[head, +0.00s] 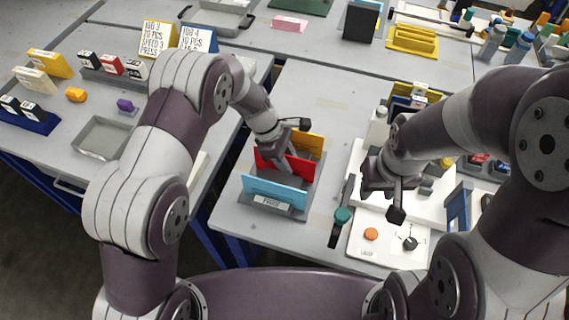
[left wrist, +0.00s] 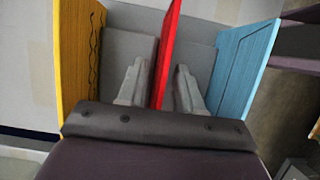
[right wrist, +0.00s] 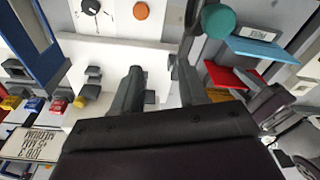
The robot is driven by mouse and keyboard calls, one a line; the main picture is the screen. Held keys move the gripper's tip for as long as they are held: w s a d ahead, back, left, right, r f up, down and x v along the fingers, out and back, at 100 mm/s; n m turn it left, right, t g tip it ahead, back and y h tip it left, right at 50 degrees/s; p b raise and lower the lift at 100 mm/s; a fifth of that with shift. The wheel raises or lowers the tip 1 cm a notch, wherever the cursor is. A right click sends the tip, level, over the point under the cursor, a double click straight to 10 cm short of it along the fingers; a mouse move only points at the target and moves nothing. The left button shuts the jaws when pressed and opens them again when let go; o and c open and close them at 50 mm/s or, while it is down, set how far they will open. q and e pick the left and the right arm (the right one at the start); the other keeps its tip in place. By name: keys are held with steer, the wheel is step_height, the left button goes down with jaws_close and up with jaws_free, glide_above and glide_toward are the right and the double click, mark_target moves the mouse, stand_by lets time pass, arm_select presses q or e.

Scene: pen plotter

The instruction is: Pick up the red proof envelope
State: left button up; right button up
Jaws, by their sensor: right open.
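The red proof envelope (head: 270,158) stands upright in a grey rack (head: 297,204), between a yellow envelope (head: 310,143) and a light blue one (head: 275,190). My left gripper (head: 290,160) is down in the rack at the red envelope. In the left wrist view its fingers (left wrist: 160,88) are apart, one on each side of the red envelope (left wrist: 169,45), with a gap visible beside the sheet. My right gripper (right wrist: 158,85) is open and empty above the white plotter area. The red envelope also shows in the right wrist view (right wrist: 228,77).
The plotter (head: 355,212) with an orange button (head: 371,234) lies right of the rack. A teal-capped tool (head: 342,215) stands between them. An empty grey tray (head: 103,138) is on the left table. Bare tabletop lies behind the rack.

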arm_select(q)
steer(key=shift+f, duration=0.1)
jaws_close()
stand_by(0.3)
